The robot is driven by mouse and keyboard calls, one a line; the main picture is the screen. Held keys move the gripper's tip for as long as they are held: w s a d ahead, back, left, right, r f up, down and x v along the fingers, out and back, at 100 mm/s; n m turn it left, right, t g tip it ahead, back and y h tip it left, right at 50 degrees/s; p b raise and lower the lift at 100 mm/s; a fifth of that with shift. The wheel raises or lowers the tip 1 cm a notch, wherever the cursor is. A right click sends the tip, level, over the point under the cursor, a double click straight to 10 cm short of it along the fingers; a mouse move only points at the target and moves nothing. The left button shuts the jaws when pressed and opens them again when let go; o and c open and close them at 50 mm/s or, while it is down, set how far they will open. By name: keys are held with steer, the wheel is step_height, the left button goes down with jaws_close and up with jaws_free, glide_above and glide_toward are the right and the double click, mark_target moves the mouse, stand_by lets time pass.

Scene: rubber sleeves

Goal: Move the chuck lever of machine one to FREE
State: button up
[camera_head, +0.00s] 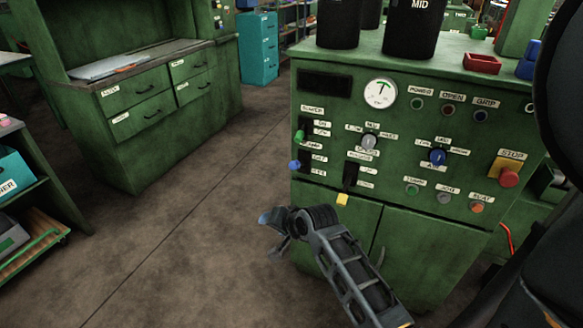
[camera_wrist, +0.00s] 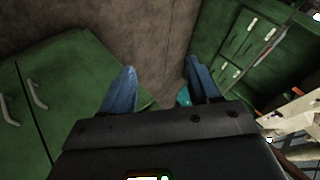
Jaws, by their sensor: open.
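A green machine (camera_head: 330,215) stands at the centre right in the head view, its front panel full of switches and dials. On the panel's left edge is a lever with a blue knob (camera_head: 294,165), beside small labels that seem to read GRIP and FREE. The knob is about level with the gap between these labels; its exact setting is unclear. A green-knobbed lever (camera_head: 299,136) is just above it. My gripper (camera_head: 271,233) is open and empty, below and left of the blue knob, apart from the panel. Its blue fingers (camera_wrist: 160,72) show spread in the wrist view.
A black-handled switch (camera_head: 351,174) and a red stop button (camera_head: 509,179) are farther right on the panel. Black cylinders (camera_head: 411,28) stand on top. A green drawer cabinet (camera_head: 150,115) is at the left. The brown floor (camera_head: 205,225) between is clear.

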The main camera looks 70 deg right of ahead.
steer(key=d+r+m, duration=0.3)
steer(key=d, duration=0.7)
steer(key=m+g+y, duration=0.1)
steer(key=m, duration=0.2)
glide_toward(292, 167)
steer(key=x, duration=0.2)
steer(key=d+x, duration=0.1)
steer(key=x, duration=0.1)
steer(key=shift+s+f, duration=0.1)
steer(key=shift+d+f, duration=0.1)
steer(key=shift+d, duration=0.1)
steer(key=x, duration=0.7)
steer(key=shift+d+f, duration=0.1)
steer(key=shift+f, duration=0.1)
jaws_close()
